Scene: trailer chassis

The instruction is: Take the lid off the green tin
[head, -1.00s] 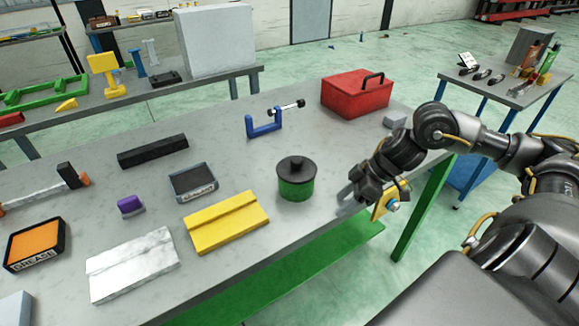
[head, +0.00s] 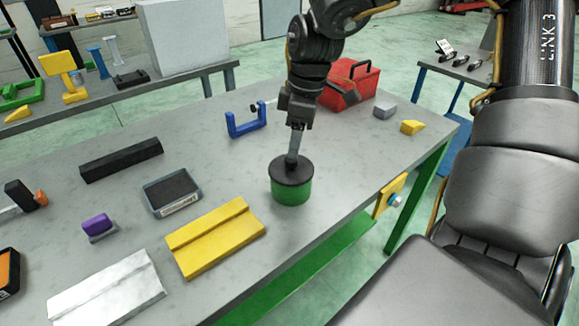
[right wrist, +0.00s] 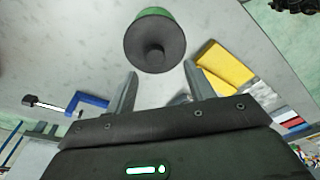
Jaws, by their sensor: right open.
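The green tin (head: 291,190) stands upright on the grey workbench. Its black lid (head: 282,173) sits on top. In the right wrist view the lid (right wrist: 142,48) faces the camera, with its round knob in the middle and the tin's green side (right wrist: 150,12) behind it. My right gripper (head: 292,158) is above the tin, pointing down at the lid, and hides the knob in the head view. In the right wrist view its two fingers (right wrist: 160,84) are spread apart with nothing between them, and the lid lies just beyond their tips. My left gripper is in neither view.
A yellow channel block (head: 215,238) lies just in front-left of the tin. A blue clamp (head: 246,122) and a red toolbox (head: 350,88) are behind it. A grey block (head: 385,110) and yellow wedge (head: 413,127) lie to the right. The bench right of the tin is clear.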

